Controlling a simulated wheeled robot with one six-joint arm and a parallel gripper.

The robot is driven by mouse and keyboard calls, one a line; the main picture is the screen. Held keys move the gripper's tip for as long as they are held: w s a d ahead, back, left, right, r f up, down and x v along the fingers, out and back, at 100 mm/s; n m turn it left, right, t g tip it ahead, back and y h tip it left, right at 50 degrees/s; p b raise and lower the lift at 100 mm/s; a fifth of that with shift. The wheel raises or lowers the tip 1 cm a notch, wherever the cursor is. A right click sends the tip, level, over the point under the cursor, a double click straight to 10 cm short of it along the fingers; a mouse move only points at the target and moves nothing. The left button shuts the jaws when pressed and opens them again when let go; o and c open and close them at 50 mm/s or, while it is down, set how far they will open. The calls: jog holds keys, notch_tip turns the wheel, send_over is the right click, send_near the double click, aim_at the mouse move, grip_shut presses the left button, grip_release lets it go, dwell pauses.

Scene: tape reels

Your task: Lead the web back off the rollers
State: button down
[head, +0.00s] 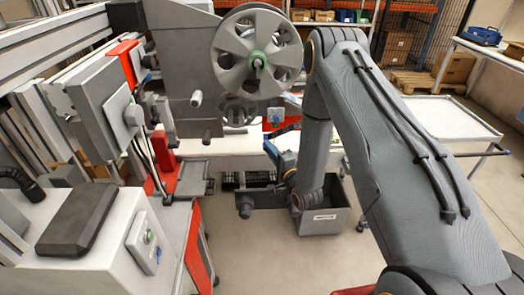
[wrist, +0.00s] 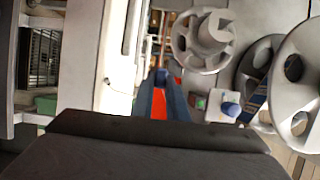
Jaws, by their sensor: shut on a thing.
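My gripper (head: 269,147) is in front of the grey reel panel (head: 185,50), below the reels, with its blue fingers pointing up and left. In the wrist view the blue fingers (wrist: 161,78) are closed together. A red patch (wrist: 159,105) shows between them; what they grip is mostly hidden, and I cannot trace the web. Two rollers stick out at left: an upper roller (head: 196,98) and a lower roller (head: 207,133).
A grey machine cabinet (head: 75,235) with a control box (head: 146,243) stands at left. A grey bin (head: 325,222) is on the floor below my arm. A white table (head: 450,120) is at right.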

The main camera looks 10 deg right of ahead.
jog(key=s+d+r+p, duration=0.1)
jog(key=d+r, duration=0.1)
jog(key=d, duration=0.8)
jog(key=d+r+p, duration=0.1)
jog(key=d+r, duration=0.2)
jog(key=d, duration=0.7)
jog(key=shift+d+r, duration=1.85)
jog(key=shift+r, duration=0.4)
jog(key=a+r, duration=0.6)
jog(key=r, duration=0.3)
jog(key=shift+r+p, duration=0.25)
jog(key=shift+p, duration=0.15)
jog(key=shift+s, duration=0.1)
